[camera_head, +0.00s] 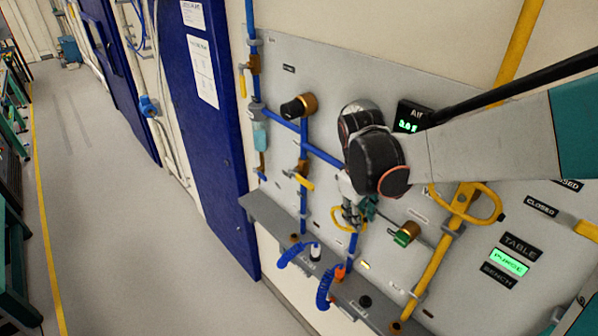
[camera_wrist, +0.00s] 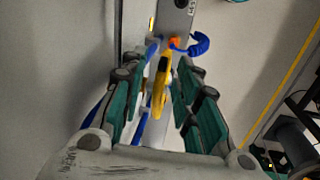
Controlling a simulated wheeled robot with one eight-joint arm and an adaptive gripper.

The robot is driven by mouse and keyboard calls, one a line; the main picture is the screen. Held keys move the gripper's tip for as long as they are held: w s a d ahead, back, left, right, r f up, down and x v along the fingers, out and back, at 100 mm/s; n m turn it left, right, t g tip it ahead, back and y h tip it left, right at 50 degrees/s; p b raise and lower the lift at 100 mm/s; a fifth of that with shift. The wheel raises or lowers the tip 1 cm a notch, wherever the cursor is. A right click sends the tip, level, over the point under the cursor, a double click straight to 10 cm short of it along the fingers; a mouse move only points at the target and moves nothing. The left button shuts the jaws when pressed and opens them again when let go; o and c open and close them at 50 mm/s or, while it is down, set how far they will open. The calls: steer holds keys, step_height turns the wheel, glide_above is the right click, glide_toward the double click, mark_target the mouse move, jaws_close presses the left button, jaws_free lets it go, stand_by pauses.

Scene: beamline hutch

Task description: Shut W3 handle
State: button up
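My gripper (camera_wrist: 157,74) is open in the wrist view, its teal fingers apart on either side of a yellow handle (camera_wrist: 159,88). The handle lies between the fingers, with a gap visible on both sides. In the head view my gripper (camera_head: 359,210) is at the wall panel, in front of a blue pipe, and partly hides this yellow handle (camera_head: 346,226). No W3 label is readable, so I cannot tell from lettering which handle it is.
A grey panel (camera_head: 350,75) carries blue pipes, another yellow lever (camera_head: 304,182) and a yellow pipe with a looped yellow handle (camera_head: 486,203). A grey ledge (camera_head: 268,218) juts out below, with coiled blue hoses (camera_head: 325,287). Floor (camera_head: 125,200) is clear at left.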

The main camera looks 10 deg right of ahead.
steer(key=shift+f, duration=0.35)
jaws_close()
steer(key=shift+s+d+f+t+y+b, duration=0.35)
steer(key=shift+t+y, duration=0.25)
steer(key=shift+t, duration=0.3)
steer(key=shift+s+d+f+t+y+b, duration=0.1)
steer(key=shift+s+f+t+y+b, duration=0.3)
steer(key=shift+t+y+b, duration=0.45)
steer(key=shift+w, duration=0.1)
